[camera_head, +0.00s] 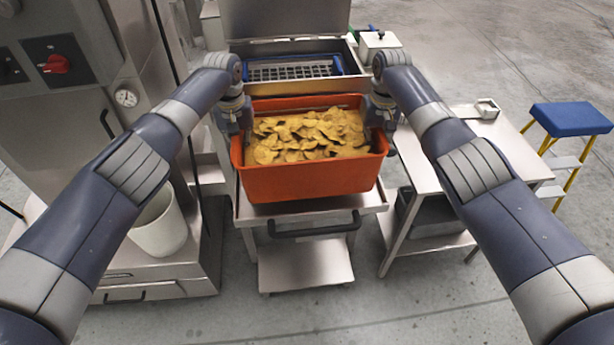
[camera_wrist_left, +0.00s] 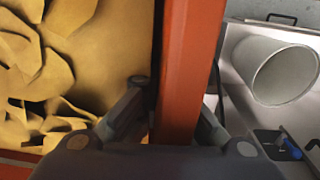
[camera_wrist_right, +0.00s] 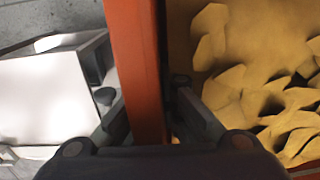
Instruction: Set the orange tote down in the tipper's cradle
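The orange tote (camera_head: 310,183), full of yellow-brown flat chip-like pieces (camera_head: 312,135), is level in the middle of the head view. My left gripper (camera_head: 236,122) is shut on its left wall, one finger inside and one outside; the left wrist view shows this wall (camera_wrist_left: 188,70) between the fingers (camera_wrist_left: 172,122). My right gripper (camera_head: 380,118) holds the right wall the same way, and the right wrist view shows that wall (camera_wrist_right: 135,65) between the fingers (camera_wrist_right: 148,118). The tote is over a steel cart (camera_head: 305,218); I cannot tell whether it touches it. I cannot clearly identify the tipper's cradle.
Behind the tote is an open steel unit with a blue-framed grid (camera_head: 290,68). A steel machine with a red knob (camera_head: 56,64) and a white bucket (camera_head: 160,225) are at left. A steel side table (camera_head: 500,140) and blue-topped step stool (camera_head: 572,118) are at right.

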